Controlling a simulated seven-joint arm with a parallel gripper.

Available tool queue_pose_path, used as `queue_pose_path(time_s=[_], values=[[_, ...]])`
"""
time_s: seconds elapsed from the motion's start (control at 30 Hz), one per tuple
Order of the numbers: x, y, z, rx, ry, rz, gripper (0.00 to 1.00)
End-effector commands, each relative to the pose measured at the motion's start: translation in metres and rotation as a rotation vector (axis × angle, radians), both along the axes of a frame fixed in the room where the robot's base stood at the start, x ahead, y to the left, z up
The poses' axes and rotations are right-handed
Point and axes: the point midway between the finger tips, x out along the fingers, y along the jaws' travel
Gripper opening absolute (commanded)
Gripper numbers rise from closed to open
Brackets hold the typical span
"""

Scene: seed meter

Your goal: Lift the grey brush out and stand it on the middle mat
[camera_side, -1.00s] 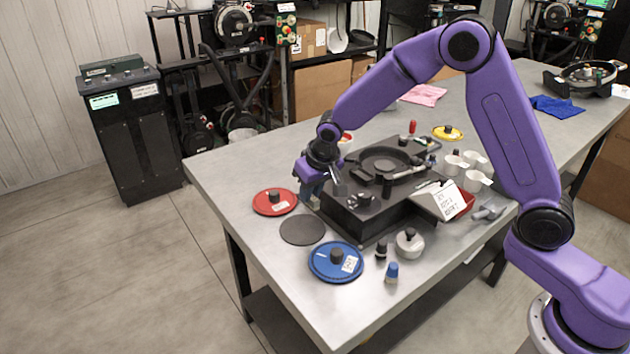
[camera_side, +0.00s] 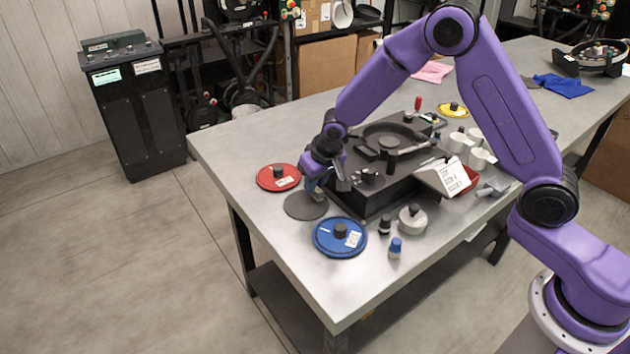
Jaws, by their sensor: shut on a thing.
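My gripper (camera_side: 316,183) is low over the near left part of the table, beside the black seed meter (camera_side: 372,194). It is shut on the grey brush (camera_side: 318,194), of which only a small grey lower part shows below the fingers. The middle mat, a dark grey disc (camera_side: 300,209), lies flat between the red disc and the blue disc. The brush is over the mat's upper right part in the picture. I cannot tell whether its foot touches the mat.
A red disc (camera_side: 268,183) and a blue disc (camera_side: 325,245), each with a black knob, flank the mat. A small black-topped part (camera_side: 385,226), a blue-capped part (camera_side: 395,250) and a round grey-white part (camera_side: 412,222) stand nearby. A white label card (camera_side: 452,178) leans at the meter.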

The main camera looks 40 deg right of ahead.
Motion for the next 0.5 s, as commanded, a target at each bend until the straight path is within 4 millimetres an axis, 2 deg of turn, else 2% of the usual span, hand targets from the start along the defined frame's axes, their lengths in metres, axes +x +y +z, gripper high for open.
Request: queue_pose_path(time_s=[0.5], values=[[-0.0001,0.0001,-0.0032,0.0,0.0,0.0,0.0]])
